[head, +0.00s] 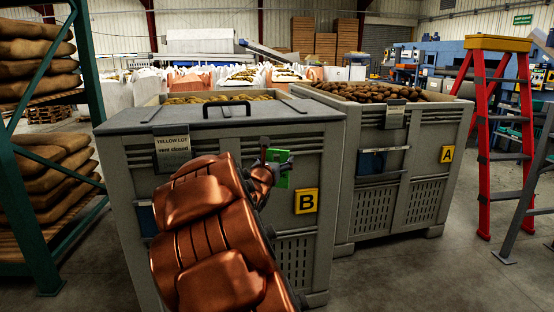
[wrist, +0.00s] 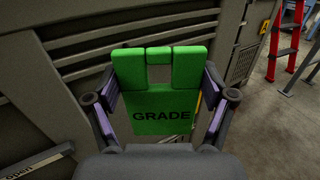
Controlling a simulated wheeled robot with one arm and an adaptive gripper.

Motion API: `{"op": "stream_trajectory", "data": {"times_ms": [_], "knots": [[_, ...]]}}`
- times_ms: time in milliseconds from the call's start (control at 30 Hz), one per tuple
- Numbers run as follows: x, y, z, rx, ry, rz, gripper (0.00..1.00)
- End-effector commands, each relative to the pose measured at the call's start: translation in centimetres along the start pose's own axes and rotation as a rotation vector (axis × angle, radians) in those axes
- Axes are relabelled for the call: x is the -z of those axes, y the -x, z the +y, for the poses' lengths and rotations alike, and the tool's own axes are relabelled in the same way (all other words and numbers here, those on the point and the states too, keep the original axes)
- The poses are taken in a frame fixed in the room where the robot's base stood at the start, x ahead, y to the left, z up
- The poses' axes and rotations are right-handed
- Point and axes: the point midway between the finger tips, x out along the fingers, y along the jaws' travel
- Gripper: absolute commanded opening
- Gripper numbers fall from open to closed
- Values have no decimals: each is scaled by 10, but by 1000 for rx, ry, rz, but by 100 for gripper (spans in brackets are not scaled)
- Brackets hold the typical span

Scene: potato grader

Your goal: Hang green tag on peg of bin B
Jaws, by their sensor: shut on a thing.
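My gripper (head: 266,168) is shut on the green tag (head: 281,178) in front of bin B (head: 328,160), left of and above its yellow B plate (head: 306,201). In the wrist view the tag (wrist: 150,98) reads GRADE and sits between my two fingers, with an opening near its far end. The bin's slotted wall (wrist: 70,25) lies behind the tag. I cannot tell whether the tag touches the wall. I cannot make out the peg in either view. My arm hides much of the bin's front.
Bin B has a grey lid with a dark handle (head: 227,109) and a YELLOW LOT card (head: 171,148). Bin A (head: 455,125) stands to the right, filled with potatoes. A red stepladder (head: 484,150) is farther right. A green rack (head: 90,100) with sacks stands left.

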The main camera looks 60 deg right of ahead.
Motion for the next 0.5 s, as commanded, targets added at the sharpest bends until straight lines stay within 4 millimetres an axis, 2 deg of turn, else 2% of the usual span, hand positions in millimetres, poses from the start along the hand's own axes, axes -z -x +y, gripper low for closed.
{"op": "stream_trajectory", "data": {"times_ms": [500], "knots": [[1, -22, 13, 0, -1, -1, 48]]}}
